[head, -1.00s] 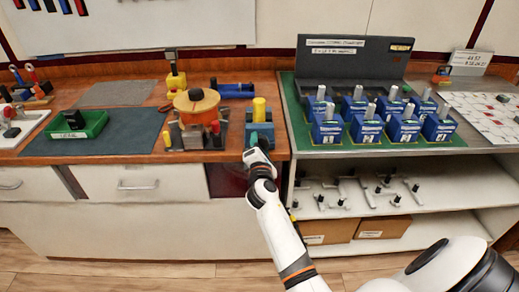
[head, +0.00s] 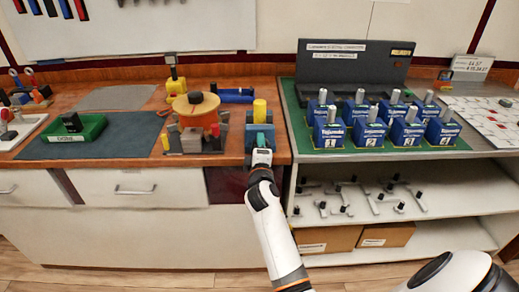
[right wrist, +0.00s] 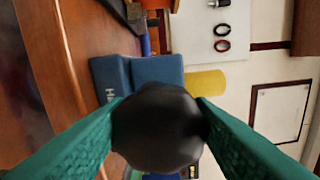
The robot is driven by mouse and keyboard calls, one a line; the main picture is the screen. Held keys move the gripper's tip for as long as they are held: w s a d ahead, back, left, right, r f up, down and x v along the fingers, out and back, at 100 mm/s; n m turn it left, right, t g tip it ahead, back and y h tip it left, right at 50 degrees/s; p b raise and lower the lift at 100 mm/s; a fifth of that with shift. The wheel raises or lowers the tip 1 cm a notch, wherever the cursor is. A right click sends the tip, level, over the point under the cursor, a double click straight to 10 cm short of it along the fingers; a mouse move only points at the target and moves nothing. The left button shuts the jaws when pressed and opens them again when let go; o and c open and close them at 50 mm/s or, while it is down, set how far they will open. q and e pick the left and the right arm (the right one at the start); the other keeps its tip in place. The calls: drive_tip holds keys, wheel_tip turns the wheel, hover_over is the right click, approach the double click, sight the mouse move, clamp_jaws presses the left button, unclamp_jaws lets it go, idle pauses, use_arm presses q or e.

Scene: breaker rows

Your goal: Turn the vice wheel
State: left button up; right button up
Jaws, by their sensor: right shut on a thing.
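The blue vice (head: 250,133) stands at the front edge of the wooden bench, with a yellow cylinder (head: 259,111) upright on it. In the right wrist view the vice's blue body (right wrist: 155,72) and the yellow cylinder (right wrist: 205,83) lie beyond the fingers. My right gripper (head: 261,146) is at the vice's front face. Its green fingers are shut on a round black knob (right wrist: 160,125), which hides part of the vice behind it. The rest of the wheel is hidden by the gripper and knob. My left gripper is not in view.
Left of the vice stands a fixture with an orange disc (head: 196,103). A green bin (head: 78,130) sits on a dark mat further left. To the right, several blue breakers stand on a green mat (head: 300,140). A shelf (head: 450,185) below holds metal handles.

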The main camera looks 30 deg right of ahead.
drive_tip(key=shift+f, duration=0.1)
idle(0.3)
drive_tip(key=o, duration=1)
